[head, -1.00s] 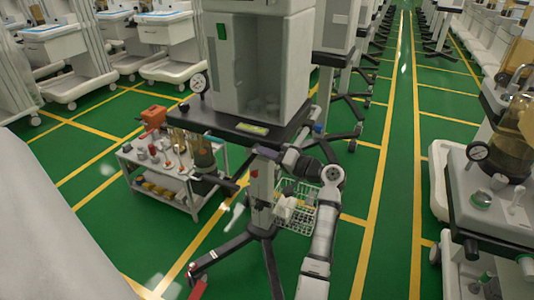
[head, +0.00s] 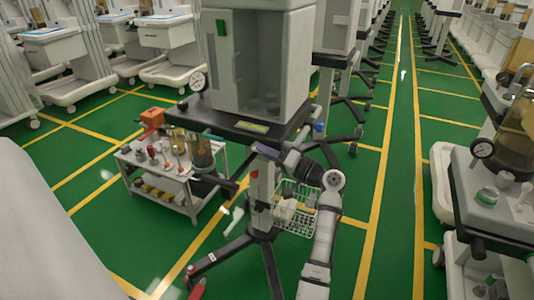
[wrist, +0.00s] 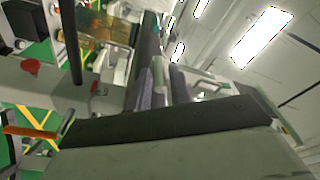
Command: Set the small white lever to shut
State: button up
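A small pale lever-like piece (head: 524,193) stands on the machine at the right edge of the head view; I cannot tell for sure that it is the task's lever, or its setting. My gripper (head: 262,150) is at the end of the dark wrist link, by the front edge of the middle stand's shelf, far to the left of that piece. Its fingers are too small and dark there to tell open from shut. The wrist view is tilted and crowded by grey surfaces, and no lever can be made out clearly in it.
The middle stand's dark shelf (head: 222,122) carries a white cabinet (head: 235,60) and a round gauge (head: 198,82). A wire basket (head: 296,207) hangs below. A low trolley (head: 165,185) with bottles and tools stands left. Green floor is clear between the stand and the right machine.

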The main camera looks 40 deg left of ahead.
jog(key=shift+d, duration=0.1)
jog(key=w+d+f+b, duration=0.1)
jog(key=d+b, duration=0.1)
jog(key=d, duration=1.1)
jog(key=shift+w+d+f, duration=0.2)
jog(key=shift+w+d, duration=0.05)
